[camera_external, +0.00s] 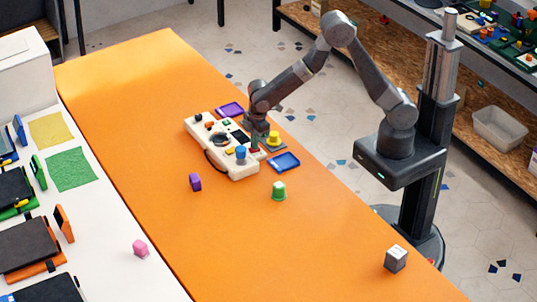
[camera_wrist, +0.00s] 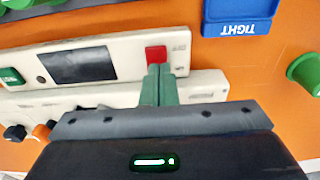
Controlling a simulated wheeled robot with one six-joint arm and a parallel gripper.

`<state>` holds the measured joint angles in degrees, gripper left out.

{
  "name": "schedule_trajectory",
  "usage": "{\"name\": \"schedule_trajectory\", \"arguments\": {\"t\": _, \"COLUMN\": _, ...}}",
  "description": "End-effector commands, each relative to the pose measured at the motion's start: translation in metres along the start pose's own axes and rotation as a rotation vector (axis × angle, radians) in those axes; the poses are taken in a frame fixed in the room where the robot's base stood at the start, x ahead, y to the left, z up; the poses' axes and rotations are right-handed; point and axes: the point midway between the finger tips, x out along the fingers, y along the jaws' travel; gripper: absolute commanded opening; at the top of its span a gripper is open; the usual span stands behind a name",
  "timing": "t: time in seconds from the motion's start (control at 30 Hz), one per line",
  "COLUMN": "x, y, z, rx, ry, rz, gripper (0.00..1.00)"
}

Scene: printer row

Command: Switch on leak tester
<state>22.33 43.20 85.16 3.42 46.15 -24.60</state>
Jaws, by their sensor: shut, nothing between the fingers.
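The leak tester appears to be the off-white device (camera_external: 207,126) on the orange table, with knobs, a blue cap and a handle in the outside view. In the wrist view its panel (camera_wrist: 115,43) carries a dark, blank screen (camera_wrist: 77,66), a red square switch (camera_wrist: 156,53) and a green button (camera_wrist: 10,77). My gripper (camera_wrist: 160,72) is shut and empty, its green fingertips right at the lower edge of the red switch. I cannot tell whether they touch it. In the outside view my gripper (camera_external: 255,142) is over the device's right side.
A blue tray (camera_external: 284,162), marked TIGHT in the wrist view (camera_wrist: 238,28), and a purple tray (camera_external: 230,110) flank the device. A green cup (camera_external: 278,191), purple block (camera_external: 195,182) and grey cube (camera_external: 396,258) stand on the table. The table's far left end is clear.

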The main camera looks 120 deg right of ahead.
Motion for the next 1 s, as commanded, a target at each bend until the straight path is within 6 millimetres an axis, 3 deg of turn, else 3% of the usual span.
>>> {"name": "schedule_trajectory", "arguments": {"t": 0.33, "x": -0.002, "y": 0.0, "z": 0.001, "rx": 0.0, "ry": 0.002, "rz": 0.001, "gripper": 0.0}}
{"name": "schedule_trajectory", "arguments": {"t": 0.47, "x": -0.013, "y": 0.0, "z": 0.001, "rx": 0.0, "ry": 0.003, "rz": 0.001, "gripper": 0.0}}
{"name": "schedule_trajectory", "arguments": {"t": 1.0, "x": -0.115, "y": 0.0, "z": 0.008, "rx": 0.001, "ry": 0.006, "rz": 0.002, "gripper": 0.0}}
